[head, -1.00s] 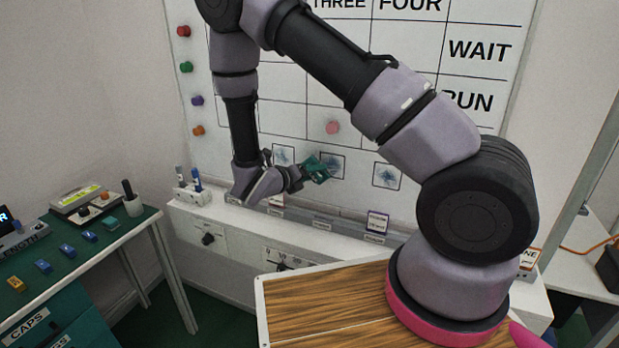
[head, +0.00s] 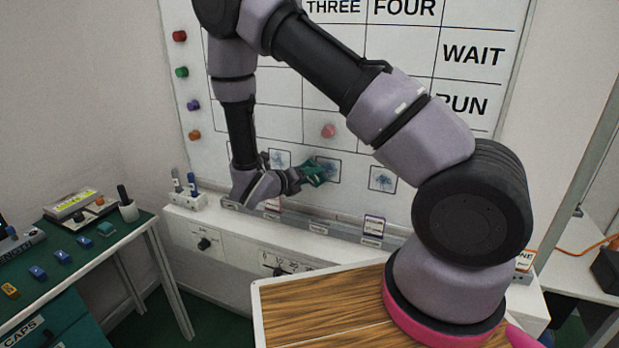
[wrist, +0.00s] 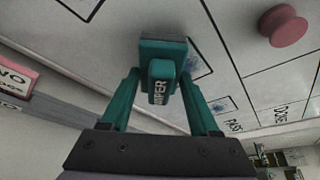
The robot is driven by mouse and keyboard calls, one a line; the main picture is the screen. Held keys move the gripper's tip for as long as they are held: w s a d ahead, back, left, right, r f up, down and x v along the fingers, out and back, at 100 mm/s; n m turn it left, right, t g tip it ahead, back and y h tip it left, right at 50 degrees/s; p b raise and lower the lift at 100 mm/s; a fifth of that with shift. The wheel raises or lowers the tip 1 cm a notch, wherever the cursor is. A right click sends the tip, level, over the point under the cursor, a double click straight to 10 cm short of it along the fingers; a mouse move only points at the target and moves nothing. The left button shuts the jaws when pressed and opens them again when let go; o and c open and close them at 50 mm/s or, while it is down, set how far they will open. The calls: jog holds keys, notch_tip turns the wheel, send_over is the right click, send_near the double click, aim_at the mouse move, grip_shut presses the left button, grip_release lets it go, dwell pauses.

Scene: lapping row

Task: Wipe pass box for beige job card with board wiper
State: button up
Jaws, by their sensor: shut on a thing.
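My gripper (head: 303,177) is shut on the teal board wiper (head: 316,171), in front of the whiteboard's lower part. In the wrist view the wiper (wrist: 162,85), lettered "WIPER", sits between my two teal fingers. The pass boxes are small outlined squares with blue smudges: a left one (head: 279,157), a middle one (head: 332,175) and a right one (head: 382,179). The wiper overlaps the middle box's left side; I cannot tell whether it touches the board. A card (head: 374,226) with a dark purple edge stands below the right box. No card is clearly beige.
A ledge (head: 330,232) runs below the board. A pen holder (head: 187,201) stands at its left end. Round magnets are on the board, one pink (head: 328,131) above the middle box. A green table (head: 85,243) is at left, and a wooden top (head: 310,310) is in front.

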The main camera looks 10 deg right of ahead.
jog(key=shift+w+d, duration=0.4)
jog(key=shift+w, duration=0.15)
jog(key=shift+s+d, duration=1.2)
jog(key=shift+d, duration=0.25)
jog(key=shift+s+d, duration=0.5)
jog(key=shift+d, duration=0.3)
jog(key=shift+s+d, duration=0.5)
jog(key=shift+d, duration=0.3)
jog(key=shift+a, duration=0.1)
